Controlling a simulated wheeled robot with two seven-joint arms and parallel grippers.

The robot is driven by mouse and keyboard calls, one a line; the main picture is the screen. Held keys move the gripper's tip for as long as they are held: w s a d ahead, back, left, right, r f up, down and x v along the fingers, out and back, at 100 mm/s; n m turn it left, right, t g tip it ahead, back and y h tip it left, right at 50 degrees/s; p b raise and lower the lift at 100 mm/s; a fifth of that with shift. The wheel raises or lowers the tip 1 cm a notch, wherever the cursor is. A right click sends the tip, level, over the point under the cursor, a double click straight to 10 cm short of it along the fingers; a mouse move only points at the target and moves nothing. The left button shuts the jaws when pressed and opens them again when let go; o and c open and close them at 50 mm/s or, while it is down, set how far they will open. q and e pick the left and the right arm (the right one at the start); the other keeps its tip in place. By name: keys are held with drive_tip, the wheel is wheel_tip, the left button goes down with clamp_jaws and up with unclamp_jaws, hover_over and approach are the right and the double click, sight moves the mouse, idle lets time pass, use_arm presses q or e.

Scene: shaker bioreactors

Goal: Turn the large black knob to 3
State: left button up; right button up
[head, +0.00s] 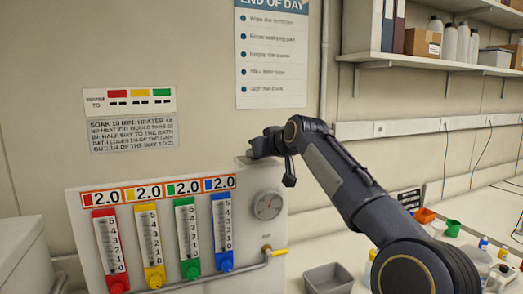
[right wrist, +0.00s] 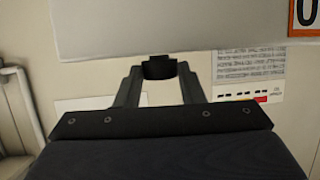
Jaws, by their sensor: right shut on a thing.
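The large black knob (right wrist: 158,68) shows in the right wrist view as a dark piece between my right gripper's fingertips, at the edge of a pale panel. My right gripper (head: 266,146) is at the top right corner of the white panel (head: 277,232) in the head view, with its fingers shut on the knob. The gripper hides most or all of the knob there. No scale or number around the knob is readable. My left gripper is not in view.
The panel carries red (head: 106,250), yellow (head: 149,245), green (head: 187,238) and blue (head: 222,232) tube gauges, each under a 2.0 label. A round dial (head: 267,205) and a yellow-handled valve (head: 278,252) are below my right gripper. A grey bin (head: 329,278) stands right of the panel.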

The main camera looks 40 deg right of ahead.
drive_tip(key=shift+a+m+h+p, duration=0.2)
drive_tip(key=shift+m+h+p, duration=0.3)
drive_tip(key=shift+m+h, duration=0.25)
drive_tip(key=shift+g, duration=0.3)
drive_tip(key=o, duration=1)
drive_tip(key=shift+s+r, duration=0.1)
drive_tip(key=shift+s, duration=0.2)
drive_tip(key=b+v, duration=0.2)
drive_tip(key=v, duration=0.5)
drive_tip(key=shift+a, duration=0.1)
